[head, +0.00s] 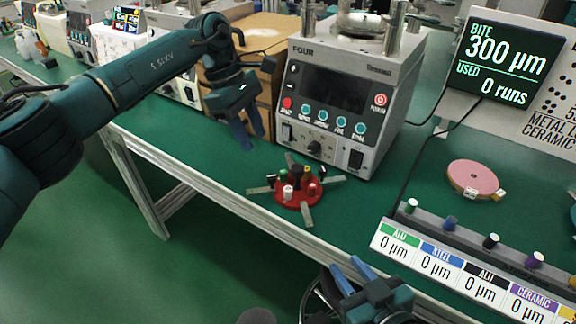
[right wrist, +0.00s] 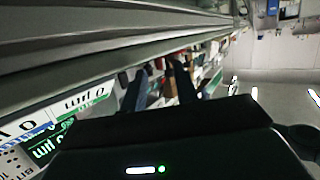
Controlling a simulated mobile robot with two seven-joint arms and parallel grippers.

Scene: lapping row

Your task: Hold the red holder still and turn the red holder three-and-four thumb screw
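The red holder (head: 286,201) is a round red disc on the green bench in front of the grey machine marked FOUR. It carries small white, black and red screw knobs and grey arms sticking out. I cannot tell which knob is the three-and-four thumb screw. My left gripper (head: 250,140) hangs above and left of the holder, fingers pointing down, open and empty. My right gripper (head: 351,272) is at the bench's front edge, below and right of the holder and apart from it. In the right wrist view its two fingers (right wrist: 160,80) stand apart with nothing gripped between them.
The FOUR machine (head: 350,95) stands behind the holder. To the right are a pink disc (head: 474,179), a rack of coloured knobs (head: 470,235) with label cards, and a display (head: 505,60) reading 300 µm. A cardboard box (head: 262,40) is behind my left gripper. Bench around the holder is clear.

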